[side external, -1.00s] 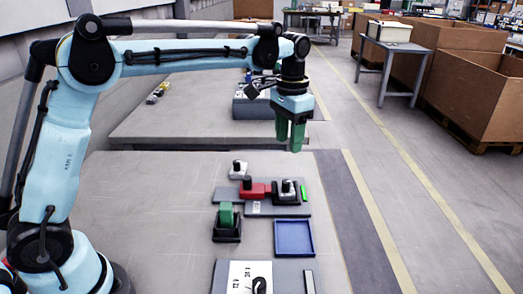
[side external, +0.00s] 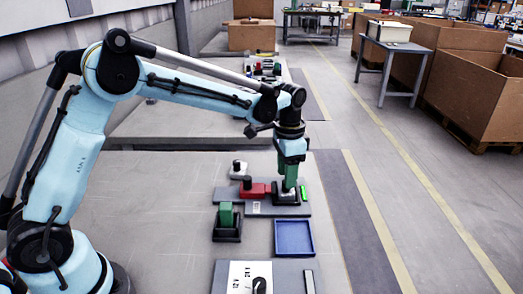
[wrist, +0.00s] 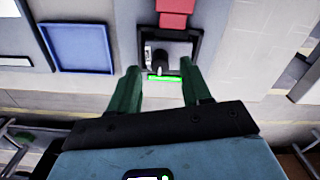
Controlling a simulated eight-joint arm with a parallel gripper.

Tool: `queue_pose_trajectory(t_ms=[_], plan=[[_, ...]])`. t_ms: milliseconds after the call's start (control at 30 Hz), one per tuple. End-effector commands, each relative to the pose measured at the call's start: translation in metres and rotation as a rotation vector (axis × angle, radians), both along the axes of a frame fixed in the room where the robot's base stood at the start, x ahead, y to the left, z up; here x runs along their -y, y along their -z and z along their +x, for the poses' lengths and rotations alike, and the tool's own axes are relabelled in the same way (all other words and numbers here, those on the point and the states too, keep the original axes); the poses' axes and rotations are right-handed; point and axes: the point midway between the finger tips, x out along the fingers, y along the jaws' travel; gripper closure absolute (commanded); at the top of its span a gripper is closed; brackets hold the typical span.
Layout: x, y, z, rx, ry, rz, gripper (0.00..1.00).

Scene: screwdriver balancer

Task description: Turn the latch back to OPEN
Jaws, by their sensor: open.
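My gripper (side external: 290,185) points straight down over the dark-framed fixture on the grey plate, with its green fingers apart. In the wrist view, my gripper (wrist: 160,72) is open with a finger on either side of a small black knob (wrist: 160,60), which appears to be the latch. The knob has a pale tip and sits in a black frame (wrist: 197,42). A lit green strip (wrist: 163,78) lies beside the frame; it also shows in the side view (side external: 304,193). A red block (side external: 259,190) adjoins the frame. Contact between fingers and knob cannot be told.
A blue tray (side external: 294,237) and a green block in a black holder (side external: 227,222) stand nearer the camera. A panel with a black switch (side external: 260,285) is at the front. A small grey-white piece with a black top (side external: 238,170) stands behind the red block.

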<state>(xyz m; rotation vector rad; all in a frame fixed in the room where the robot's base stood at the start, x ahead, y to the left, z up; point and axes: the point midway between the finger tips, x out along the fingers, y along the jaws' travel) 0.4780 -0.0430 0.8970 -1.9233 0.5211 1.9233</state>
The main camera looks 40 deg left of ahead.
Motion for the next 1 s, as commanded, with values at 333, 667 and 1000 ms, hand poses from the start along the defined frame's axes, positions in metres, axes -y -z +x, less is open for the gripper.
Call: queue_pose_trajectory(t_ms=[333, 667, 1000], plan=[[0.000, 0.019, 0.000, 0.000, 0.000, 0.000, 0.52], [0.000, 0.019, 0.000, 0.000, 0.000, 0.000, 0.75], [0.000, 0.019, 0.000, 0.000, -0.016, 0.000, 1.00]])
